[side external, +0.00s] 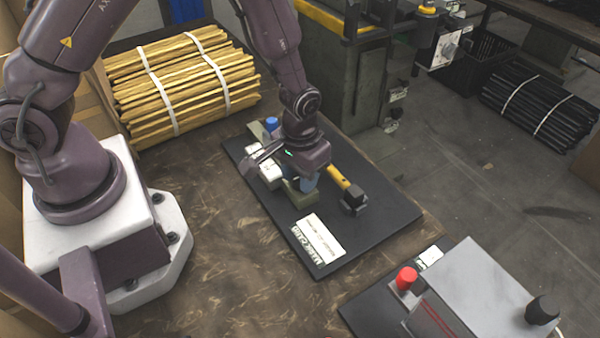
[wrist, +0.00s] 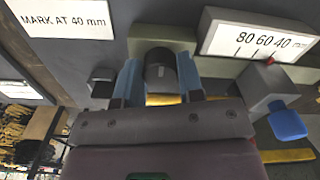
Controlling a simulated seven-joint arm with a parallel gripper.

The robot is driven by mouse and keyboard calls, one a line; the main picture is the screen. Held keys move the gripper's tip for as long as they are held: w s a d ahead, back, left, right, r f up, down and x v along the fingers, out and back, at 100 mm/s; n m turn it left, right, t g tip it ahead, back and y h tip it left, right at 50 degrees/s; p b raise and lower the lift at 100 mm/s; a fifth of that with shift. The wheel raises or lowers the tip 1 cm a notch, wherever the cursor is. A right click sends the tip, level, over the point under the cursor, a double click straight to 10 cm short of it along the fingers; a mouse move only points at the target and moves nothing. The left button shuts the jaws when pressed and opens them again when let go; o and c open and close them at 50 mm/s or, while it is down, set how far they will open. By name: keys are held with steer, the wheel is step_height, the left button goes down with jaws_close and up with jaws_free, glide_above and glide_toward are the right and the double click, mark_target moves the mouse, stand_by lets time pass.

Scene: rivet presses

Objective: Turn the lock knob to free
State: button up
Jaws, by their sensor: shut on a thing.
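A dark round knob (wrist: 160,68) with a pale line on its face sits on an olive-green block (wrist: 143,40) in the wrist view. The blue fingers of my gripper (wrist: 160,82) are on either side of the knob, shut on it. In the side view my gripper (side external: 303,182) reaches down to the green block (side external: 299,195) on a black board (side external: 372,222); the knob is hidden there. No free/locked marking for the knob can be read.
A white scale (wrist: 258,40) reads 80 60 40, near a blue-tipped part (wrist: 287,123). A label (wrist: 62,24) says "MARK AT 40 mm". A black-ended yellow bar (side external: 338,178) lies beside my gripper. A grey box (side external: 480,285) and red knob (side external: 406,278) stand lower right.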

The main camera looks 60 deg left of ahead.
stand_by(0.4)
steer(key=o, duration=0.9)
steer(key=shift+r, duration=0.1)
step_height(320, 180, up, 13)
steer(key=shift+f, duration=0.1)
steer(key=s+a+r+m+t, duration=0.1)
steer(key=s+a+r+t, duration=0.1)
steer(key=s+r, duration=0.2)
steer(key=s+a+r+m+t, duration=0.1)
steer(key=s+a+r, duration=0.1)
steer(key=s+r, duration=0.3)
steer(key=s+a+r+m+t, duration=0.1)
steer(key=s+r, duration=0.3)
steer(key=r, duration=0.4)
steer(key=shift+s+a+r+t, duration=0.15)
steer(key=shift+a+t, duration=0.2)
steer(key=shift+t, duration=0.05)
steer(key=shift+s+a+r+t, duration=0.1)
steer(key=shift+s+a+t, duration=0.05)
steer(key=shift+a+t, duration=0.2)
